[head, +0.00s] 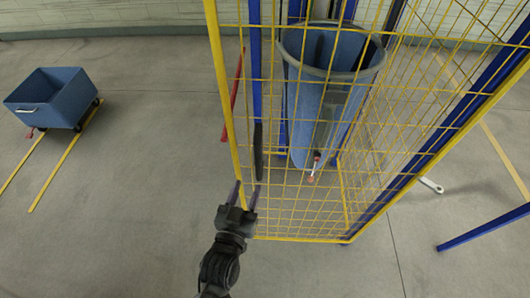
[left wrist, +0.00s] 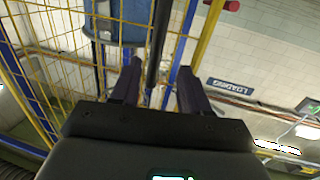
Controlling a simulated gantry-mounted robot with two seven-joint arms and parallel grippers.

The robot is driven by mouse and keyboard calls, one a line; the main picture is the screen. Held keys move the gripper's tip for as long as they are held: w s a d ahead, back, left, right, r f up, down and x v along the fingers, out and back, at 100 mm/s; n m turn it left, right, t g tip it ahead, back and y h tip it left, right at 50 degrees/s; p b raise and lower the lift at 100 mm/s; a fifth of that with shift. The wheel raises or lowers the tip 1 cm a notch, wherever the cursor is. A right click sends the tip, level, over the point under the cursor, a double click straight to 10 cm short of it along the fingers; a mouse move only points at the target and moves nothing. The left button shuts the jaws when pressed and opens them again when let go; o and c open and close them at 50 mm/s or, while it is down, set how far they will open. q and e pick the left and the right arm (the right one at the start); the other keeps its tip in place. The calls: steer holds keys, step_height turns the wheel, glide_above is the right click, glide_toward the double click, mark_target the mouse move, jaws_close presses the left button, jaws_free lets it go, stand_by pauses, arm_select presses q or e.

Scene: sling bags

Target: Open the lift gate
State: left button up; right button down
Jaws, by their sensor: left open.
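The lift gate is a yellow wire-mesh panel (head: 300,205) in a yellow frame, at the front of a blue-posted cage. A black vertical bar (head: 258,150) stands near its left edge, like a handle. My left gripper (head: 246,187) is open at the lower left of the gate, just below the bar. In the left wrist view the dark bar (left wrist: 157,45) runs up between the open fingers (left wrist: 160,68); I cannot tell whether they touch it. My right gripper is in neither view.
A blue bin (head: 300,110) stands behind the mesh. A blue cart (head: 55,97) is at the far left by yellow floor lines. A blue beam (head: 485,228) is at the right.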

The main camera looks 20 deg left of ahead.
mark_target(257, 164)
arm_select(q)
steer(key=w, duration=0.9)
steer(key=shift+w+a+f+b, duration=0.15)
steer(key=shift+a+f+b, duration=0.15)
steer(key=shift+f+b, duration=0.1)
steer(key=shift+w+a, duration=0.1)
steer(key=shift+w, duration=0.6)
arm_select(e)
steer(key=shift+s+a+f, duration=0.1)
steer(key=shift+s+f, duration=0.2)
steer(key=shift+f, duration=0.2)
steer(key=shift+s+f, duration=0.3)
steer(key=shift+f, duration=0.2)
arm_select(q)
jaws_close()
